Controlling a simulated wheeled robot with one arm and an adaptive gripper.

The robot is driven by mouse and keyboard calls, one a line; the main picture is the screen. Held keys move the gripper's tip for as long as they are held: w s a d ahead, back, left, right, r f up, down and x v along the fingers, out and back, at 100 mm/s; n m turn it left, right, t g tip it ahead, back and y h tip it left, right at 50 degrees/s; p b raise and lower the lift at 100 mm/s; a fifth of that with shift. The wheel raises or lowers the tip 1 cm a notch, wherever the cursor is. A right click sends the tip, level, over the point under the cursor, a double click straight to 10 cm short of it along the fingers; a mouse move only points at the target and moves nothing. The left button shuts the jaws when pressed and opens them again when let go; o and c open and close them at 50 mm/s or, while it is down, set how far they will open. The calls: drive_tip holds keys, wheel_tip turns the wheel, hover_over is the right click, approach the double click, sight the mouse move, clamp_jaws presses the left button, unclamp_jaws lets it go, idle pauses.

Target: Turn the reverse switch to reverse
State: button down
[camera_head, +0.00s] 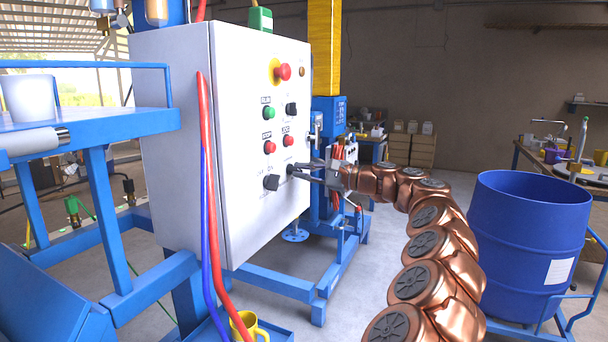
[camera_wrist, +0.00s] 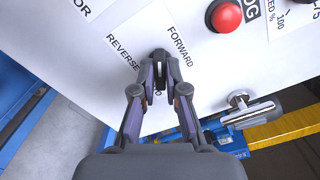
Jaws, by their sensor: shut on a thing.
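The reverse switch (camera_wrist: 158,54) is a small dark knob on the white panel face. In the wrist view the labels REVERSE (camera_wrist: 124,50) and FORWARD (camera_wrist: 178,45) stand on either side of it. My gripper (camera_wrist: 158,68) is shut on the knob, with one finger on each side. In the head view my gripper (camera_head: 297,170) reaches the lower right of the white control cabinet (camera_head: 170,140) from the right. The fingers hide most of the knob, and I cannot tell which way it points.
Another black knob (camera_head: 271,183) sits left of my gripper. A red jog button (camera_wrist: 224,16) is close by, and a red emergency stop (camera_head: 284,72) is higher up. A metal latch handle (camera_wrist: 248,110) is at the cabinet edge. A blue drum (camera_head: 530,240) stands right of my arm.

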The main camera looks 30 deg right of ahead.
drive_tip(key=c, duration=1.2)
unclamp_jaws()
drive_tip(key=shift+s, duration=0.1)
drive_tip(key=v, duration=1.2)
drive_tip(key=shift+f, duration=0.1)
